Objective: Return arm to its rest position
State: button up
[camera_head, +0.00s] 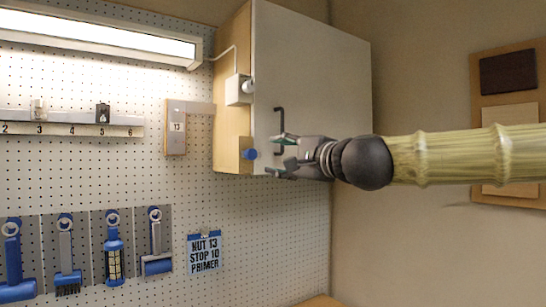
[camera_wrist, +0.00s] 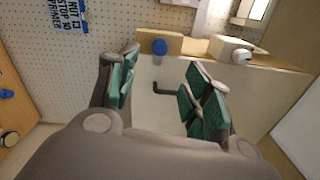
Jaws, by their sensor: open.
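My gripper (camera_head: 283,155) is in front of the white cabinet door (camera_head: 325,75), near its lower part. In the wrist view my gripper (camera_wrist: 165,95) is open, with green-lined fingers apart. The dark door handle (camera_head: 279,130) shows just behind the fingers; in the wrist view the handle (camera_wrist: 168,90) appears between them. I cannot tell whether the fingers touch it. My arm, in a pale yellow ribbed sleeve, reaches in from the right. The cabinet door looks closed.
A blue knob (camera_head: 250,154) and a white switch box (camera_head: 238,89) are on the cabinet's wooden side. Tools, including a blue brush (camera_head: 67,257), hang on the pegboard (camera_head: 150,185). A label card (camera_head: 205,254) hangs below the cabinet. A sample board (camera_head: 510,75) is on the right wall.

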jog(key=shift+s+d, duration=0.2)
jog(key=shift+s, duration=0.1)
